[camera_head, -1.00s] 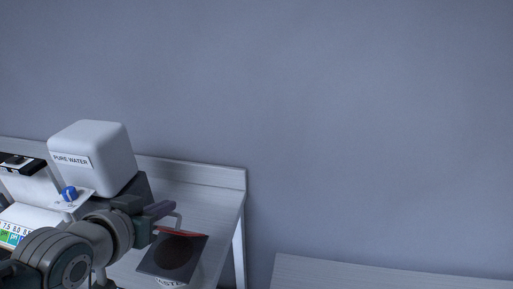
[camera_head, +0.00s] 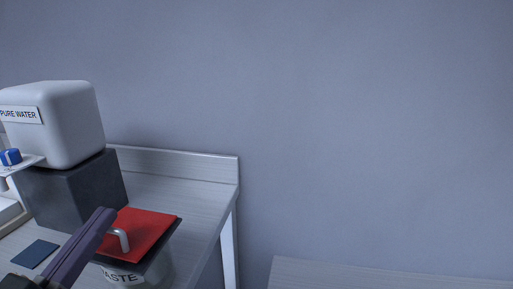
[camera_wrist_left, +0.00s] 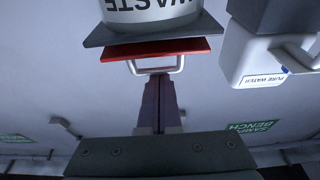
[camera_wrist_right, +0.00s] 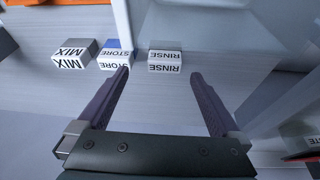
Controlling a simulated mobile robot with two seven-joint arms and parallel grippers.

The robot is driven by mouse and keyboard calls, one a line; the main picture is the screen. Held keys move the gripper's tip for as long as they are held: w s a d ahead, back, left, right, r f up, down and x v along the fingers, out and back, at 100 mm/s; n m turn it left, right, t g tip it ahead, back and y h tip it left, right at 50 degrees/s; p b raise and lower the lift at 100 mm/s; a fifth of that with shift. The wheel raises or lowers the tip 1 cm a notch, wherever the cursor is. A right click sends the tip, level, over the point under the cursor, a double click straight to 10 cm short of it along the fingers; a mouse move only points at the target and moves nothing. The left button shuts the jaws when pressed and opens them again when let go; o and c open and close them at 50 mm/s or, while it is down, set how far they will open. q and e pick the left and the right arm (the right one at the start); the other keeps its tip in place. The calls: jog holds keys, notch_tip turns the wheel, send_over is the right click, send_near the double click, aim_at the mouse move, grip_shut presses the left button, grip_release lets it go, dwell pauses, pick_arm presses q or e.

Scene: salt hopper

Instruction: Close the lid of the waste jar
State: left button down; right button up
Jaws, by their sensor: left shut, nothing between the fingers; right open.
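The waste jar (camera_head: 158,268) stands near the right end of the bench, its label partly cut off by the bottom edge. Its red square lid (camera_head: 153,226) lies over the dark square rim and covers the opening; the handle is up. The left wrist view shows the lid (camera_wrist_left: 170,48) upside down, close to the jar's rim (camera_wrist_left: 105,37) and nearly parallel to it. Whether it is fully seated I cannot tell. My left gripper (camera_head: 108,213) is shut and empty, its tips close by the lid handle (camera_wrist_left: 155,70). My right gripper (camera_wrist_right: 160,74) is open and empty, away from the jar.
A white pure water tank (camera_head: 60,125) stands on a dark block (camera_head: 75,195) left of the jar. A dark blue pad (camera_head: 35,253) lies on the bench. Labelled blocks for mix (camera_wrist_right: 70,61), store (camera_wrist_right: 115,62) and rinse (camera_wrist_right: 165,66) lie beyond my right gripper.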

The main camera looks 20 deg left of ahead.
pick_arm(q)
jog(key=shift+s+f+b, duration=0.35)
jog(key=shift+s+f, duration=0.15)
jog(key=shift+f, duration=0.3)
pick_arm(e)
jog(key=shift+s+f, duration=0.4)
jog(key=shift+f, duration=0.1)
pick_arm(q)
jog(key=shift+f, duration=0.25)
